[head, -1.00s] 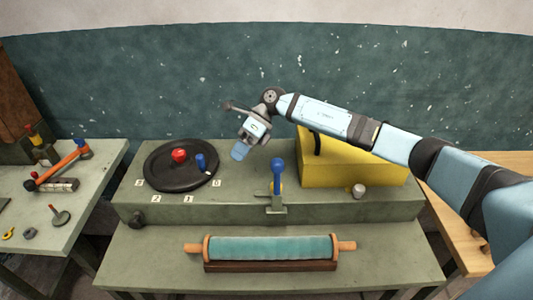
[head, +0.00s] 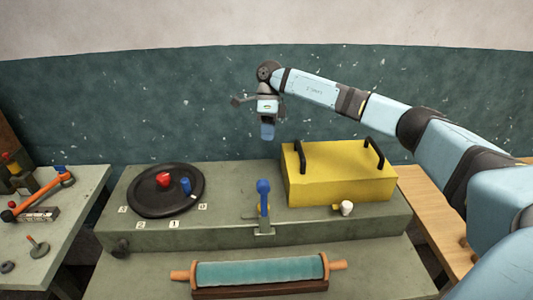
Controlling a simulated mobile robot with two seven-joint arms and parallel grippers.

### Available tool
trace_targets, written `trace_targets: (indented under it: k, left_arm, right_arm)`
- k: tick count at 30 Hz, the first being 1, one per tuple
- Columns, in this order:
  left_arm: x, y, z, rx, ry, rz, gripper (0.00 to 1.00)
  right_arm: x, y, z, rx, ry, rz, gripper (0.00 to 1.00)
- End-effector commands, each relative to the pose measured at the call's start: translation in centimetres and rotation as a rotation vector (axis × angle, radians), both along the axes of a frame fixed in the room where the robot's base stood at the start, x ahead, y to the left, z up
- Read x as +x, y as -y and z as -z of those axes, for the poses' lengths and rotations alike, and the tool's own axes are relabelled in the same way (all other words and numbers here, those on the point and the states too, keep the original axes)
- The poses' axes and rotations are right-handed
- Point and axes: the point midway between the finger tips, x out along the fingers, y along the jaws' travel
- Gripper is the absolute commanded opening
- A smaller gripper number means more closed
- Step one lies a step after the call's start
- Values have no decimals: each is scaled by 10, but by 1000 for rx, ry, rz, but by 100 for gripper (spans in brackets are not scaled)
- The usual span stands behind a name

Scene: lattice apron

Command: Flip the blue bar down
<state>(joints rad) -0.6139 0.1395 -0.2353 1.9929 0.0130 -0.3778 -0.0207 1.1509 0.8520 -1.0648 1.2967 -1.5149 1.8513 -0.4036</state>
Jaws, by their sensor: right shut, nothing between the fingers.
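The blue bar (head: 264,194) stands upright on a small grey-green bracket (head: 264,226) at the front edge of the raised bench block. It has a rounded blue top. My right gripper (head: 267,131) hangs in the air above and behind the bar, pointing down, against the dark green wall. It is shut and empty, clear of the bar. My left gripper is not in the head view.
A yellow box (head: 340,183) with two black handles stands right of the bar. A black round dial (head: 145,203) with red and blue knobs lies left. A teal roller (head: 258,272) lies in front. A side table (head: 75,205) holds tools.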

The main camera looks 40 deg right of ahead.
Motion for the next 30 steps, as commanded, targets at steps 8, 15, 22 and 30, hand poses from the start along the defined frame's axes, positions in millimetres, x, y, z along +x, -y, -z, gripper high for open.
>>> trace_targets:
  k: [8,15,22,30]
  left_arm:
    - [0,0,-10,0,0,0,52]
    - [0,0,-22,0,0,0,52]
    - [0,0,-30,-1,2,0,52]
    - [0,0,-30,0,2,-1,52]
  right_arm:
    - [-17,-14,48,0,-4,-2,0]
    - [-36,-30,81,1,0,-4,0]
    - [-55,-47,81,1,-1,-2,0]
    - [-58,-50,82,1,-1,0,0]
